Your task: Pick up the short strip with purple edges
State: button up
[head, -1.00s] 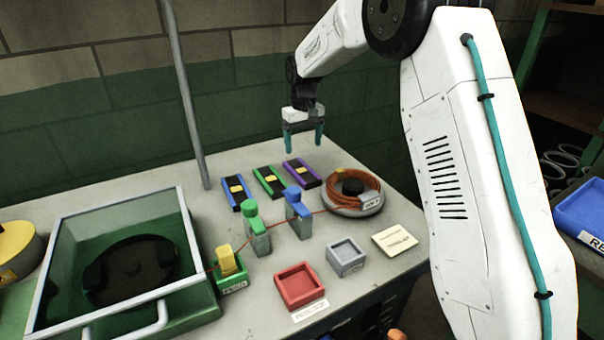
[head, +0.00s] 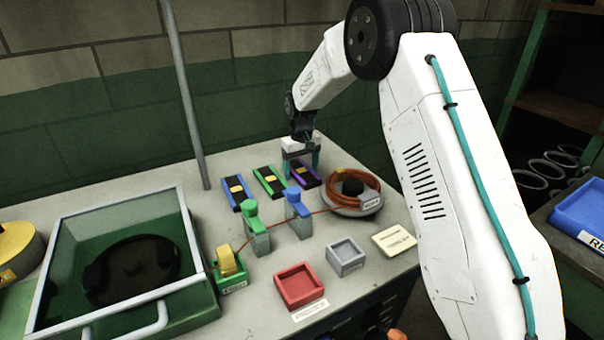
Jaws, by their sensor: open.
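The short strip with purple edges (head: 303,178) lies on the bench top, dark in the middle with a small yellow patch. It is the right one of three similar strips. My gripper (head: 302,170) is open and lowered over this strip, with its teal fingers around the strip's far part. The fingers hide some of the strip, and I cannot tell whether they touch it.
Green-edged (head: 269,181) and blue-edged (head: 237,193) strips lie just left. An orange cable coil (head: 369,189) sits close on the right. Green-topped (head: 257,235) and blue-topped (head: 299,218) posts stand in front. Red (head: 300,287) and grey (head: 346,257) trays are nearer; a grey pole (head: 187,100) rises behind.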

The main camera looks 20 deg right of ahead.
jog(key=c, duration=1.1)
jog(key=shift+r, duration=0.1)
